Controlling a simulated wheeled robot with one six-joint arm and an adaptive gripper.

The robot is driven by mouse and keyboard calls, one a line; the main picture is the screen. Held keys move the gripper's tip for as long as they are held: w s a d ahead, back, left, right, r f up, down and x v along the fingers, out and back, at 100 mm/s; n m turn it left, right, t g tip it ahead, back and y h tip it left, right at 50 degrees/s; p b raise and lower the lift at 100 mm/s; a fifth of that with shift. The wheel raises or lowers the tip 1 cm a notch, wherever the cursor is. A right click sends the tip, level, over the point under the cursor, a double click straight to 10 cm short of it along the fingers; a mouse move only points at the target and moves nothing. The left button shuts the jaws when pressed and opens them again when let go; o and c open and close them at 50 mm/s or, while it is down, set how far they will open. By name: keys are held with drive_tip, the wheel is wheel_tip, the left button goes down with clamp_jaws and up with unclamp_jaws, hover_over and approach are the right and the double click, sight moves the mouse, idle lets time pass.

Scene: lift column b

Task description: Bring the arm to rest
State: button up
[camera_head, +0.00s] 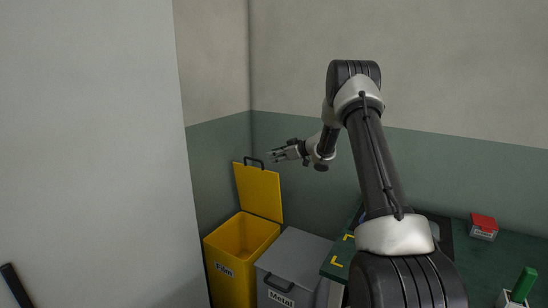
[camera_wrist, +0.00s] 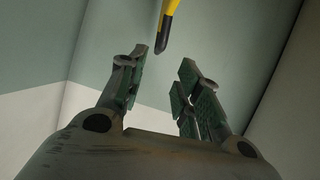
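My arm reaches up and away from the body in the head view, with my gripper (camera_head: 277,155) stretched out to the left. The gripper is above and a little right of the yellow bin's raised lid. In the wrist view my gripper (camera_wrist: 165,92) has its two fingers apart, with green pads and nothing between them. A yellow piece with a dark end (camera_wrist: 168,25) shows past the fingertips; it looks like part of the lid and its handle.
The yellow bin (camera_head: 210,268) marked Film stands open, its lid (camera_head: 258,192) upright. The grey bin (camera_head: 302,248) marked Metal is shut beside it. A green table (camera_head: 480,262) at the right bears a red-topped box (camera_head: 483,228) and a green item (camera_head: 524,284). A pale wall (camera_head: 90,130) fills the left.

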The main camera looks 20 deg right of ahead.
drive_tip(key=shift+d+f, duration=0.1)
drive_tip(key=s+d+f+m+g+h, duration=0.2)
drive_tip(key=s+d+f+m+h, duration=0.15)
drive_tip(key=d+f+h, duration=0.4)
drive_tip(key=s+d+r+m+g+h, duration=0.1)
drive_tip(key=s+d+g, duration=0.1)
drive_tip(key=s+d, duration=0.35)
drive_tip(key=s+d+r+m+g+h, duration=0.1)
drive_tip(key=s+d+r+g+h, duration=0.1)
drive_tip(key=s, duration=0.6)
drive_tip(key=s+a+r+y, duration=0.1)
drive_tip(key=s+a+r, duration=0.5)
drive_tip(key=s, duration=0.7)
drive_tip(key=s+a+r+m+y, duration=0.1)
drive_tip(key=s+a+r, duration=0.6)
drive_tip(key=s, duration=0.7)
drive_tip(key=s+a+r+m+y, duration=0.1)
drive_tip(key=s+a+r, duration=0.5)
drive_tip(key=s+a, duration=0.3)
drive_tip(key=shift+s+r+g, duration=0.25)
drive_tip(key=shift+s+g, duration=0.15)
drive_tip(key=shift+s, duration=1.85)
